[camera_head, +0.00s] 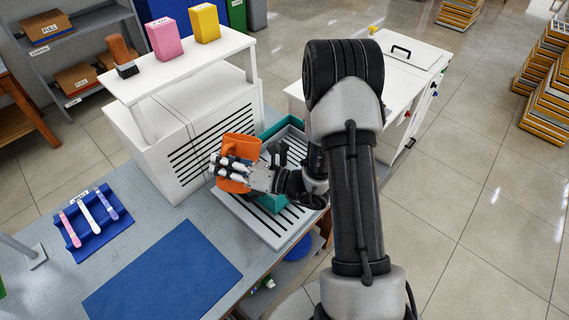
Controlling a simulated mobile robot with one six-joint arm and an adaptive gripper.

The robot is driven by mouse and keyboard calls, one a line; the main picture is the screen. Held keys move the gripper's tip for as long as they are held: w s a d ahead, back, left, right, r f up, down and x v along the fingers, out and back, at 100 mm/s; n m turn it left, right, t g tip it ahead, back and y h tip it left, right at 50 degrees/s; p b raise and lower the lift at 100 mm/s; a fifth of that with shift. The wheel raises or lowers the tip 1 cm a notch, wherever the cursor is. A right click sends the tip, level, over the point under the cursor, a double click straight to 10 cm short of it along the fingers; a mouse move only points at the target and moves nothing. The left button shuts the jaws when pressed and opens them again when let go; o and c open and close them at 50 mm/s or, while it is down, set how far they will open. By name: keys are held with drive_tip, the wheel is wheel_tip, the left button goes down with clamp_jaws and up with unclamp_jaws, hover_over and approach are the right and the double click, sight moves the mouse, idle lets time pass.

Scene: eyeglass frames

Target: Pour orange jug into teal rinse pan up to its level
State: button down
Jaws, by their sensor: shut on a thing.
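The orange jug (243,146) is held in my gripper (232,170), which is shut on it. The jug is over the left part of a grey slatted tray, and it looks tilted, though the fingers cover much of it. The teal rinse pan (273,203) sits in the tray just right of the jug, partly hidden behind my gripper and arm. Its inside and any liquid level cannot be made out, and no stream is visible.
The grey tray (241,215) sits on the bench beside a white vented cabinet (170,160). A white shelf above carries a brush (122,57), a pink box (164,40) and a yellow box (204,23). A blue mat (163,276) and a blue rack (93,228) lie front left.

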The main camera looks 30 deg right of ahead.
sight(225, 153)
drive_tip(key=shift+d+r+p, duration=0.1)
drive_tip(key=shift+r+p, duration=0.2)
drive_tip(key=shift+w+d+r+m+p, duration=0.1)
drive_tip(key=shift+w+r+m+p, duration=0.05)
drive_tip(key=shift+m+p, duration=0.25)
drive_tip(key=shift+w+d+r+m+p, duration=0.1)
drive_tip(key=shift+d+r+m+p, duration=0.05)
drive_tip(key=shift+m+p, duration=0.25)
idle(0.3)
drive_tip(key=shift+w+d+m, duration=0.1)
drive_tip(key=shift+w+m, duration=0.05)
drive_tip(key=shift+m, duration=0.15)
idle(0.5)
drive_tip(key=shift+w+d+r+m+p, duration=0.1)
drive_tip(key=shift+w+d+m+p, duration=0.1)
drive_tip(key=shift+m+p, duration=0.35)
drive_tip(key=shift+w+d+r+m+p, duration=0.1)
drive_tip(key=shift+w+d+m+p, duration=0.15)
drive_tip(key=shift+p, duration=0.25)
drive_tip(key=shift+d, duration=0.15)
idle(0.4)
